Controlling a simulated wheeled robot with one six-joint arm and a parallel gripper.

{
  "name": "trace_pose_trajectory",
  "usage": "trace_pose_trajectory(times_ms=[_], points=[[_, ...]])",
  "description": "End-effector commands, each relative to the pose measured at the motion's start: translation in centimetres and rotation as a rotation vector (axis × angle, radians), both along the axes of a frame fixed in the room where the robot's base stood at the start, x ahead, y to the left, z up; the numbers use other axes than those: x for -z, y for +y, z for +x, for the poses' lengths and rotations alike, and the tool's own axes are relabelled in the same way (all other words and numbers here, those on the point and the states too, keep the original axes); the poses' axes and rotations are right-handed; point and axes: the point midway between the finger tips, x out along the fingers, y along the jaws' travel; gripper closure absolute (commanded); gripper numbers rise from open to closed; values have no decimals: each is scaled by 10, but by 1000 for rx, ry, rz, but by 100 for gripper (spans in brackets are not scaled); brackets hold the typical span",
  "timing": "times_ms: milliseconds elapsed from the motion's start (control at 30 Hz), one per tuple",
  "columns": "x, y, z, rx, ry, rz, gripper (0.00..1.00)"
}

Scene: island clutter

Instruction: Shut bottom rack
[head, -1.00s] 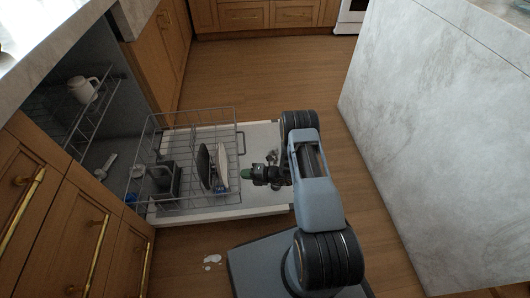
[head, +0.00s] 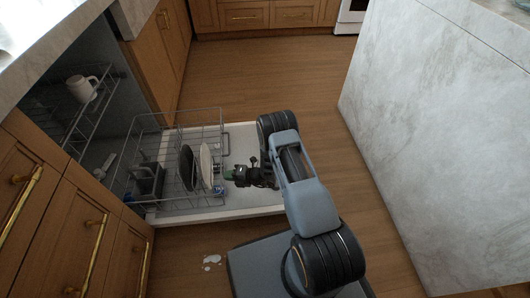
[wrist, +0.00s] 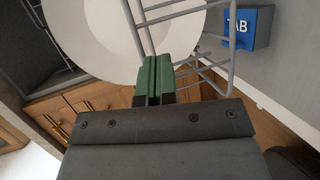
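The bottom rack (head: 221,135) is a grey wire basket pulled partly out over the lowered dishwasher door (head: 255,200). It holds a dark plate (head: 187,166) and a white plate (head: 206,166) standing on edge, and a dark basket (head: 149,178). My gripper (head: 229,174) is at the rack's right, outer side, with its green fingertips pointing left. In the wrist view the green fingertips (wrist: 157,76) are together, right by the rack's wires, with the white plate (wrist: 100,40) beyond. Nothing is visibly held between them; exact contact with the wire is unclear.
A blue box marked TAB (wrist: 248,27) shows beside the wires. The upper rack (head: 88,125) is inside the dishwasher with a white mug (head: 82,87). A marble island (head: 440,140) stands at right. White spots (head: 212,261) lie on the floor. Floor behind the door is clear.

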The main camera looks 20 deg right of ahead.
Motion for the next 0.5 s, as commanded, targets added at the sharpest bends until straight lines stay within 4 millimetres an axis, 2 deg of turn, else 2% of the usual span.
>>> trace_pose_trajectory(times_ms=[300, 500], points=[[0, 32, 7, -3, -3, 0, 100], [0, 44, 9, -2, -2, 0, 100]])
